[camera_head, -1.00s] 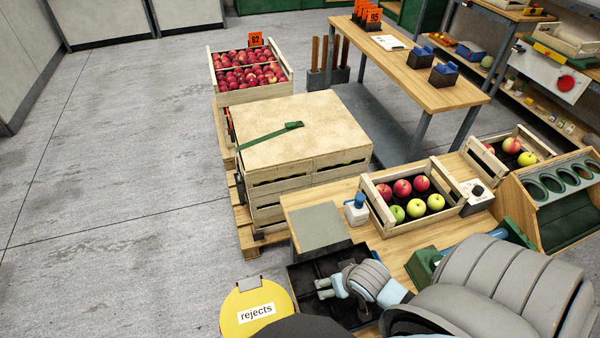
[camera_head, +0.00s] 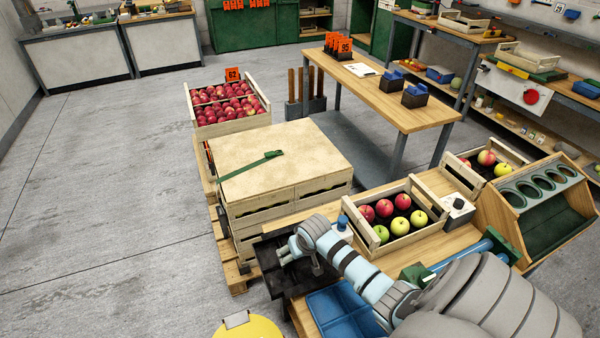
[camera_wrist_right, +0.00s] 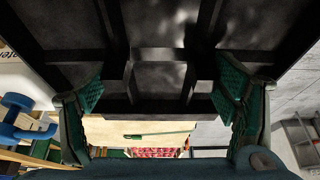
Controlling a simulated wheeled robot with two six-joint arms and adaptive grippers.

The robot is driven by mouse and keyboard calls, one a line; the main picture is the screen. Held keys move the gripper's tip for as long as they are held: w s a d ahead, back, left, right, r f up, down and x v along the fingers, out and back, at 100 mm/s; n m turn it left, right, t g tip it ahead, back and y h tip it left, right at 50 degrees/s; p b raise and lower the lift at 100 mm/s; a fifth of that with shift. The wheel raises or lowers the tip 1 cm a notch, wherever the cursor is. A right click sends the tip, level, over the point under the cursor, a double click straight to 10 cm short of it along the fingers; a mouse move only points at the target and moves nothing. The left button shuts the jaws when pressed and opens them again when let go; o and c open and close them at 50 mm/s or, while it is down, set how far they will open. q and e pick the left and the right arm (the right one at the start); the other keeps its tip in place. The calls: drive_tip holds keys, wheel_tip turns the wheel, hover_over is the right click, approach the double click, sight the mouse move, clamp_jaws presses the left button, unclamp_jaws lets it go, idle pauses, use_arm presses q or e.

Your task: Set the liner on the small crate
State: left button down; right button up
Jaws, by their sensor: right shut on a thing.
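The liner, a black ribbed tray (camera_head: 268,278), is in my right gripper (camera_head: 287,252), held over the near left end of the wooden bench. In the right wrist view the liner (camera_wrist_right: 155,75) fills the upper part, and green finger pads stand at both sides of it. A small slatted crate (camera_head: 377,243) with red and green apples stands on the bench, right of the liner and apart from it. A second small crate (camera_head: 463,178) with apples stands farther right; I cannot tell which is meant. My left gripper is not in view.
Pallet-stacked crates with a tan top sheet (camera_head: 280,160) and green strap stand behind the liner. A blue divided tray (camera_head: 345,312) lies below my right arm. A yellow bin (camera_head: 247,330) is at the bottom edge.

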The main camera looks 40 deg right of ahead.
wheel_tip(320, 180, down, 2)
drive_tip(key=shift+s+f, duration=0.1)
drive_tip(key=shift+f, duration=0.15)
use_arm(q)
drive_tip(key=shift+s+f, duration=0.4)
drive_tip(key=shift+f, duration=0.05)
use_arm(e)
drive_tip(key=shift+f, duration=0.1)
drive_tip(key=o, duration=0.9)
